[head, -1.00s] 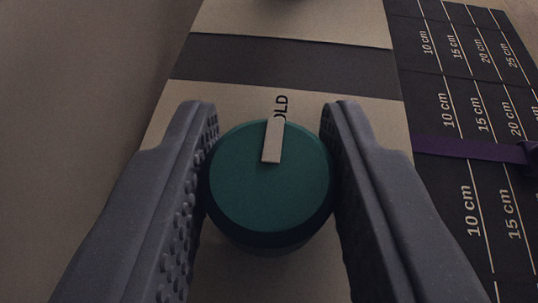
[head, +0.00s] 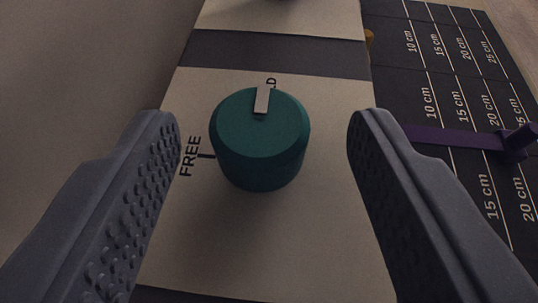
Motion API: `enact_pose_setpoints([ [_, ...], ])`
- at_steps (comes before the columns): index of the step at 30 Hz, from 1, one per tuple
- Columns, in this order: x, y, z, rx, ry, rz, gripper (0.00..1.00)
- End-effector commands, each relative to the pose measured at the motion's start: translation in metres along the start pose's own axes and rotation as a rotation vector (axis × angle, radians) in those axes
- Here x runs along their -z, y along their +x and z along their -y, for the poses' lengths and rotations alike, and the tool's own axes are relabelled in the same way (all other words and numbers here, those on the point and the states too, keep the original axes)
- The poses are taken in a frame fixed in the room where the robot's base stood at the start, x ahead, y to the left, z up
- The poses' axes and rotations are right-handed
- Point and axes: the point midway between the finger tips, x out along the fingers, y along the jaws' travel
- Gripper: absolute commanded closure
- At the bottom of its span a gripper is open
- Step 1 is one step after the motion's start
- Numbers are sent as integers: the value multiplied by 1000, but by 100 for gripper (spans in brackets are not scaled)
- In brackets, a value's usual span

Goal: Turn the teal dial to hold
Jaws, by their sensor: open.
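The teal dial (head: 262,145) stands on a pale panel (head: 290,240) in the middle of the head view. Its light pointer mark (head: 262,99) sits at the far edge of its top and points toward a partly hidden word (head: 271,83), of which only the last letter shows. The word FREE (head: 190,157) with a short tick is printed left of the dial. My gripper (head: 264,130) is open, with one finger on each side of the dial and a clear gap to both. It holds nothing.
A dark band (head: 275,53) crosses the panel beyond the dial, with another pale section behind it. To the right lies a black mat (head: 450,70) with centimetre markings. A purple strip with a raised end (head: 512,142) lies across it. A plain brownish surface is on the left.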

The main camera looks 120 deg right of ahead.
Motion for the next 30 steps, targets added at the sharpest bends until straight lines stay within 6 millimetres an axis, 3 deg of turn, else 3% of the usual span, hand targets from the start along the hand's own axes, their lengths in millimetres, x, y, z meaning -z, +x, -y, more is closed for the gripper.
enact_pose_setpoints([
  [9, -2, -68, 1, 5, 1, -1, 48],
  [15, -2, -95, 0, 3, 0, 0, 48],
  [30, -2, -107, -1, 0, -1, 0, 48],
])
